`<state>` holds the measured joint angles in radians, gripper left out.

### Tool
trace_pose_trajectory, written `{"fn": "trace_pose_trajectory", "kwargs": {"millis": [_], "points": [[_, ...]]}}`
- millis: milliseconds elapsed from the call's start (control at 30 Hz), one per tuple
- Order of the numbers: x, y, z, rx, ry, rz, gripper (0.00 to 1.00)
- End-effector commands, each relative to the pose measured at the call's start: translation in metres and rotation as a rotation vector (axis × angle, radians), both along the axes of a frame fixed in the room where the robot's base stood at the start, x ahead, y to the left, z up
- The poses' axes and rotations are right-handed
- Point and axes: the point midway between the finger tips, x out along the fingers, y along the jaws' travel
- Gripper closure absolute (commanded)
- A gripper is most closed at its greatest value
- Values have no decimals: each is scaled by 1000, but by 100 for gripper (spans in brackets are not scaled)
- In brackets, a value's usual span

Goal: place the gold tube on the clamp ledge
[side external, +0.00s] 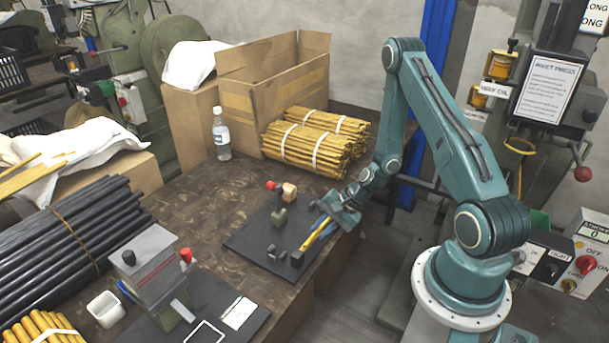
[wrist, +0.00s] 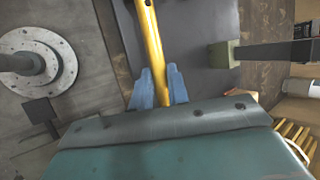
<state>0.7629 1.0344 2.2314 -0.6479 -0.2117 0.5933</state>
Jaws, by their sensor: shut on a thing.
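The gold tube (side external: 318,235) is a thin yellow rod over the right edge of a black plate (side external: 252,238). My gripper (side external: 325,224) is shut on it with blue fingers. In the wrist view the tube (wrist: 151,45) runs up from between my fingertips (wrist: 157,88) to the top edge. Its far end is close to a small dark block (side external: 297,258); I cannot tell whether they touch. A green clamp-like post (side external: 280,217) with a red knob stands on the plate. I cannot tell which part is the clamp ledge.
Strapped bundles of gold tubes (side external: 305,148) lie behind, beside a cardboard box (side external: 270,80) and a bottle (side external: 221,135). The bench between is clear.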

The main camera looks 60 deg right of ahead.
Motion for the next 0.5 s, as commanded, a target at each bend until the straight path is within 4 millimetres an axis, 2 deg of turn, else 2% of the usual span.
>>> {"fn": "trace_pose_trajectory", "kwargs": {"millis": [100,133,233,500], "points": [[0,0,-3,0,0,0,100],[0,0,-3,0,0,0,79],[0,0,-2,0,0,0,62],[0,0,-2,0,0,0,62]]}}
